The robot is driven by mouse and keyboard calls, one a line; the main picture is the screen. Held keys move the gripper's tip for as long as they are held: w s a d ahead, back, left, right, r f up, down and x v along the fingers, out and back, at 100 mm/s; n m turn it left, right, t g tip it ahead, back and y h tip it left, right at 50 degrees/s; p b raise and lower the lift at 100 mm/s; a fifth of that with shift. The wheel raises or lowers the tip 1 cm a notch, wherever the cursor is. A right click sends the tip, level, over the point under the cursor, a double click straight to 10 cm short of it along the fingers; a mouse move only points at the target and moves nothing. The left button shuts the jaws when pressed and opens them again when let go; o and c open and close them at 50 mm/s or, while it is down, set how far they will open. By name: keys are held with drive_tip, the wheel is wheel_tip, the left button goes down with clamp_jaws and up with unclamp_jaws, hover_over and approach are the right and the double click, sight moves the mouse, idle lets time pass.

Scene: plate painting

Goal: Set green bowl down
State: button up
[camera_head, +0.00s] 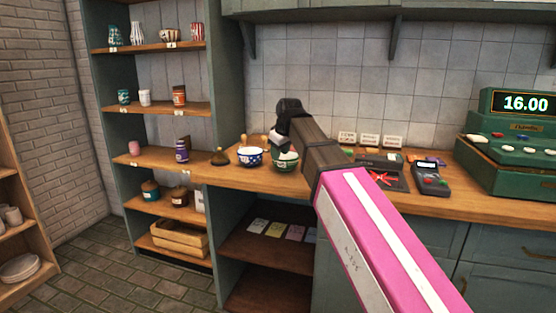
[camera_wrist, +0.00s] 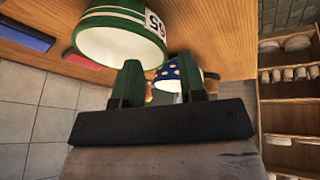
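The green bowl (camera_head: 286,163) has a white inside and sits upright on the wooden counter, partly hidden by my arm. In the wrist view, which looks upside down, the green bowl (camera_wrist: 121,38) fills the upper left and shows a white number label. My gripper (camera_head: 284,143) is just above the bowl. In the wrist view my gripper (camera_wrist: 161,80) has its two dark green fingers apart, with no object clasped between them. One finger overlaps the bowl's rim in the picture; I cannot tell whether they touch.
A blue bowl with white dots (camera_head: 250,157) stands to the left of the green bowl. A service bell (camera_head: 220,157) is further left. A card reader (camera_head: 430,178) and a green cash register (camera_head: 512,145) stand to the right. Shelves hold pottery at the left.

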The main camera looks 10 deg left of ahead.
drive_tip(key=v, duration=0.7)
idle(0.3)
